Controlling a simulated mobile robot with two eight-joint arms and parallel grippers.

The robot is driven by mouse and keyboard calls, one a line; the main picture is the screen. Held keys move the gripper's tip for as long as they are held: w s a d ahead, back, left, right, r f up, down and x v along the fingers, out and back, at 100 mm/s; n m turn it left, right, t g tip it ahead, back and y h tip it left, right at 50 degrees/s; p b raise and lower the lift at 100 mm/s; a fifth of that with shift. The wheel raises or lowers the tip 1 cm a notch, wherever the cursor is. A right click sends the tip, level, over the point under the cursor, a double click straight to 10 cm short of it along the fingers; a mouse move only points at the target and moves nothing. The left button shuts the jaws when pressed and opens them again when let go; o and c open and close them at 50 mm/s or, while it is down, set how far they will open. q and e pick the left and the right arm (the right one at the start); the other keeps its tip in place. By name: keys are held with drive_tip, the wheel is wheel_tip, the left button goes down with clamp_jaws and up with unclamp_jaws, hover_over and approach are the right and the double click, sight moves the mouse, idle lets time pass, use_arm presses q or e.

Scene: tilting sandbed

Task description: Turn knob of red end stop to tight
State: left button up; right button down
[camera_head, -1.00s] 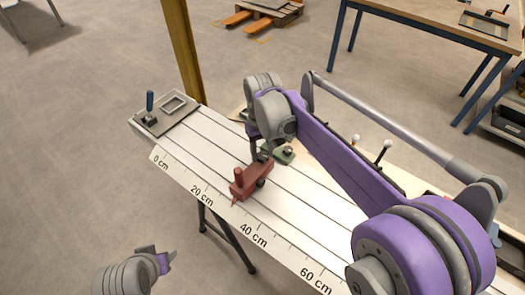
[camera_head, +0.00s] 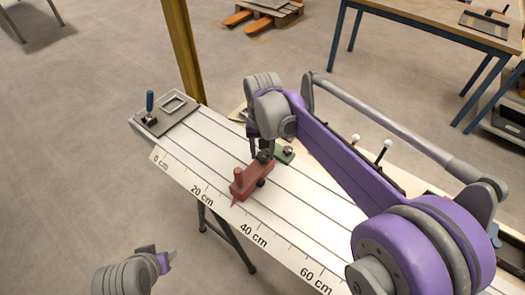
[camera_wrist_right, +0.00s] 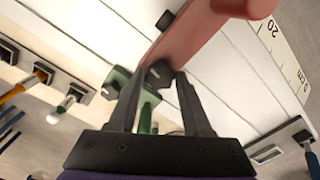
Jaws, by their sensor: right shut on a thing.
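The red end stop (camera_head: 245,184) is a long red block with an upright red peg, lying across the white slotted bed near the 20–40 cm marks. It also shows in the right wrist view (camera_wrist_right: 195,35), running to the upper right. Its dark knob (camera_wrist_right: 158,73) sits at the block's end closer to the green end stop. My right gripper (camera_head: 263,154) points down over that end. In the right wrist view its two fingers (camera_wrist_right: 158,76) are shut around the knob. My left gripper (camera_head: 168,257) is at the lower left, away from the bed; its jaw state is unclear.
A green end stop (camera_head: 285,154) lies close beside my right gripper. A grey plate with a blue-handled part (camera_head: 150,101) is at the bed's left end. A white-topped pin (camera_head: 386,145) stands along the far side. A yellow post (camera_head: 183,50) rises behind the bed.

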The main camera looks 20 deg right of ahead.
sight(263, 156)
drive_tip(key=shift+c, duration=1.7)
unclamp_jaws()
wheel_tip(263, 156, up, 11)
drive_tip(key=shift+p, duration=0.4)
drive_tip(key=shift+s+f, duration=0.1)
drive_tip(key=s+d+f+n+t, duration=0.1)
drive_tip(key=s+f, duration=0.4)
drive_tip(key=s, duration=0.1)
drive_tip(key=s+d+f+n+t, duration=0.1)
drive_tip(key=s+d+f+t, duration=0.1)
drive_tip(key=s+f, duration=0.3)
drive_tip(key=s+d+f+n+t, duration=0.1)
drive_tip(key=s+f+t, duration=0.1)
drive_tip(key=s+f, duration=0.3)
drive_tip(key=shift+s+d+n, duration=0.15)
drive_tip(key=shift+s+d, duration=0.05)
drive_tip(key=shift+s, duration=0.85)
drive_tip(key=shift+s+d+n, duration=0.15)
drive_tip(key=shift+s+d, duration=0.05)
drive_tip(key=shift+s, duration=0.85)
